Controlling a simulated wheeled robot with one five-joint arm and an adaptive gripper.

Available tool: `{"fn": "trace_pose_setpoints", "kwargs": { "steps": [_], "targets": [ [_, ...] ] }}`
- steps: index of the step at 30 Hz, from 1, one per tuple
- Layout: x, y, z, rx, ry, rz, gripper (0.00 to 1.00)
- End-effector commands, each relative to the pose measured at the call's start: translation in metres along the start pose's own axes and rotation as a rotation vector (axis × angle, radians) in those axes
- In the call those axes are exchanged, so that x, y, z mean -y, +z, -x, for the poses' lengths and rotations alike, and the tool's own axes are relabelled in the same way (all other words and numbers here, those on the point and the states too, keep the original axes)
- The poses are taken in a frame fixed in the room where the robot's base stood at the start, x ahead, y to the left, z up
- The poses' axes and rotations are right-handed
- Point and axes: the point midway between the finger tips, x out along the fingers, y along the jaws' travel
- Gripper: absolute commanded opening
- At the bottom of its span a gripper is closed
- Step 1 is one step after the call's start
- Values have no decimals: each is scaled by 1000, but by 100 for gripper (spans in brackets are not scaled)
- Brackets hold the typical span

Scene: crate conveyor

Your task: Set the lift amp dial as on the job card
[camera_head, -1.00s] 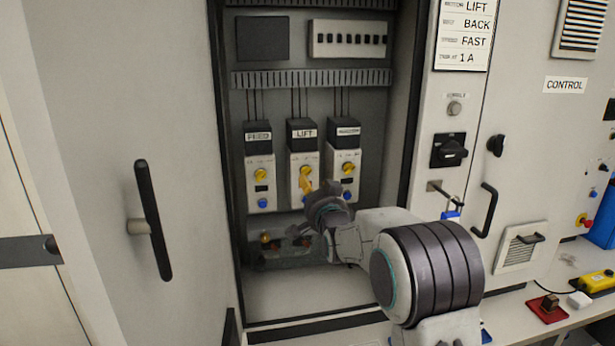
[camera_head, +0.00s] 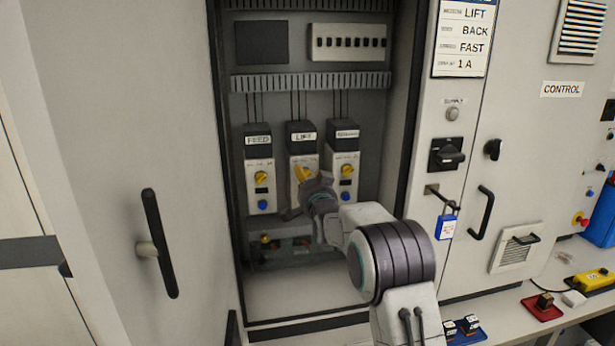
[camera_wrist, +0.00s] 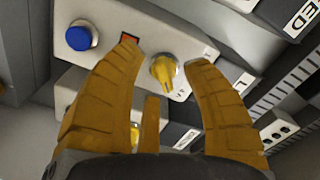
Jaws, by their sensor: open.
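The lift unit (camera_head: 302,139) stands in the middle of three drive units in the open cabinet; my gripper hides most of its lower front. In the wrist view its yellow dial (camera_wrist: 163,72) sits between my spread fingers, its pointer toward the bottom of the picture. My gripper (camera_wrist: 165,54) is open around the dial, and I cannot tell whether either finger touches it. My gripper also shows in the head view (camera_head: 302,175). The unit's blue button (camera_wrist: 82,37) lies left of the dial. The job card (camera_head: 463,38) reads LIFT, BACK, FAST, 1 A.
The feed unit (camera_head: 260,185) stands close on the left and a third unit (camera_head: 343,178) close on the right, each with a yellow dial and blue button. A blue padlock tag (camera_head: 446,227) hangs right of the cabinet. The cabinet floor below is mostly clear.

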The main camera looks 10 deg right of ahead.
Motion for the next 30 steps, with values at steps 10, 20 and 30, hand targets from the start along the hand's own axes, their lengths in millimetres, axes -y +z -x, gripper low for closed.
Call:
{"fn": "trace_pose_setpoints", "kwargs": {
  "steps": [10,20,30],
  "targets": [
    [0,0,-3,0,0,0,44],
    [0,0,-2,0,0,0,23],
    [0,0,-2,0,0,0,0]
  ]
}}
